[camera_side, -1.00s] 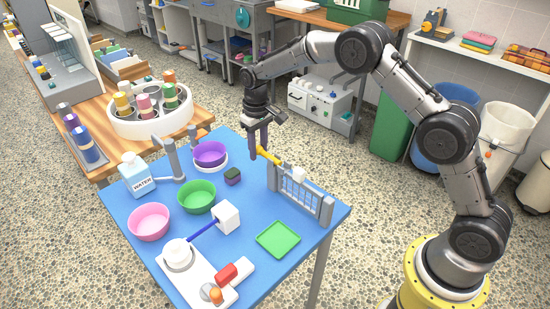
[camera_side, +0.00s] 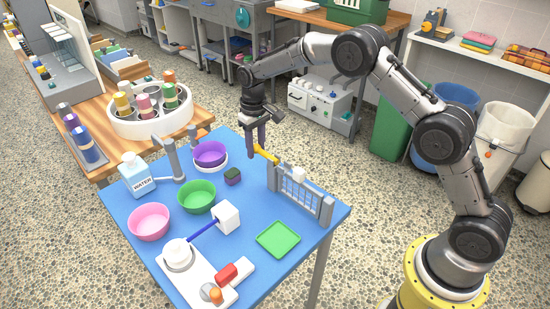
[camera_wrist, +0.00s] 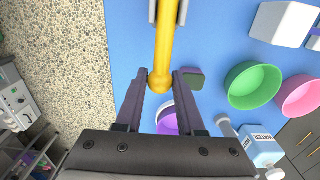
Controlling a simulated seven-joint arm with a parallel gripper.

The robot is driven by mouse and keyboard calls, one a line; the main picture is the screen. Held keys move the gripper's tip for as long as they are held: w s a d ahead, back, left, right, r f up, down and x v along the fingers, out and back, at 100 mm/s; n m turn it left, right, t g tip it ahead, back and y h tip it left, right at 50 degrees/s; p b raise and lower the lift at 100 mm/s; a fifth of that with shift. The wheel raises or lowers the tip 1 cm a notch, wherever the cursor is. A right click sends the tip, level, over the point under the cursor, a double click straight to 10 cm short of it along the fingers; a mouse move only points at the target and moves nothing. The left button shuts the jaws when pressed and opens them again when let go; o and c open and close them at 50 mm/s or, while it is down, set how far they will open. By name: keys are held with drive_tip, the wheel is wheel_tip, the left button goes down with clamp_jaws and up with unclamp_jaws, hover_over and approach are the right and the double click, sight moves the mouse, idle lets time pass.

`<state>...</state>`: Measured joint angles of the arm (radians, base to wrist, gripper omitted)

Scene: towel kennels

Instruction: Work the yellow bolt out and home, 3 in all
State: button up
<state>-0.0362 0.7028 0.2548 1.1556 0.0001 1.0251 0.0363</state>
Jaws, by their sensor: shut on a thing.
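The yellow bolt (camera_side: 267,156) lies along the top of the grey barred gate (camera_side: 299,193) at the table's far right edge. Its knob end sticks out past the left post. My gripper (camera_side: 256,147) reaches down from above, shut on this knob end. In the wrist view the yellow bolt (camera_wrist: 165,40) runs up from its round knob, which sits between the two fingertips of my gripper (camera_wrist: 160,76). The upper end of the bolt runs between grey guide pieces.
A dark green block (camera_side: 232,175), purple bowl (camera_side: 209,153), green bowl (camera_side: 197,196) and pink bowl (camera_side: 148,221) stand left of the gate. A green tray (camera_side: 278,239) lies in front. A white cube (camera_side: 228,216) with a blue rod is nearby. Blue tabletop is clear between them.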

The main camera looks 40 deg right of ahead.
sight(264, 152)
drive_tip(key=shift+s, duration=1.65)
drive_tip(key=shift+w, duration=0.1)
drive_tip(key=shift+w, duration=1.6)
drive_tip(key=shift+s, duration=1.7)
